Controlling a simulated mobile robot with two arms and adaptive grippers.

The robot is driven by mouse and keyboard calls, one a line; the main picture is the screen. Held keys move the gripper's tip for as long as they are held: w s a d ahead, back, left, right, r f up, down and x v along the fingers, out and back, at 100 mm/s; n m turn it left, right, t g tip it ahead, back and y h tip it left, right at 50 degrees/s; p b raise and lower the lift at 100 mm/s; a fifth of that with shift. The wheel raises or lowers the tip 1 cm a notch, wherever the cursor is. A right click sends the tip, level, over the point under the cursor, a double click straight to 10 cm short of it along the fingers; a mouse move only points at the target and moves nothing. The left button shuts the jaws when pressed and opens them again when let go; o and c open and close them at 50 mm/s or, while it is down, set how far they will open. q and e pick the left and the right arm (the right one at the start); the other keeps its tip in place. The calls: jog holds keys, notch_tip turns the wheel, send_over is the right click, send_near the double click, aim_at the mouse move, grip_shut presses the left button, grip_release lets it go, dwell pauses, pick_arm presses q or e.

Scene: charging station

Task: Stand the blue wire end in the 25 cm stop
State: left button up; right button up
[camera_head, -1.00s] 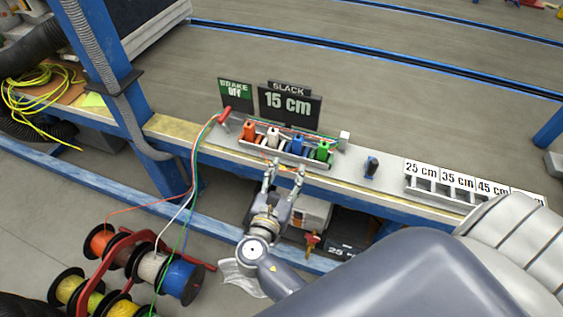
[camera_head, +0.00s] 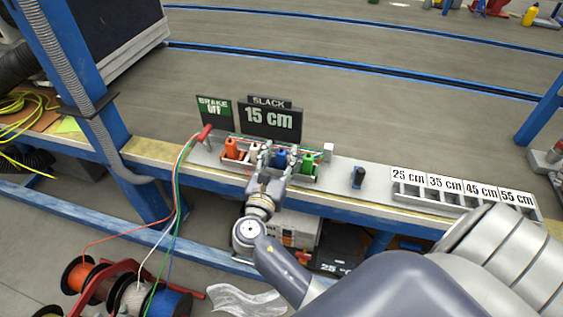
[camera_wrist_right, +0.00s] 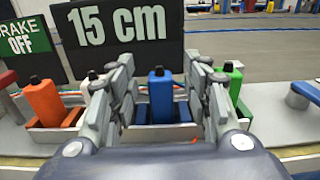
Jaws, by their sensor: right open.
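The blue wire end (camera_head: 281,157) stands upright in its holder on the bench, between the white and green ones. It also shows in the right wrist view (camera_wrist_right: 161,95), centred between my fingers. My right gripper (camera_head: 270,155) is open, with one finger on each side of the blue end and a visible gap to it. The 25 cm stop (camera_head: 409,190) is the leftmost compartment of the labelled rack at the right of the bench, and it looks empty. My left gripper is not in view.
The 15 cm slack sign (camera_head: 270,119) and brake sign (camera_head: 214,111) stand behind. A dark blue-grey upright piece (camera_head: 358,177) stands between holder and rack. Wire spools (camera_head: 130,295) sit lower left.

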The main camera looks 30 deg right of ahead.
jog(key=shift+x, duration=0.9)
grip_shut()
jog(key=shift+r, duration=0.1)
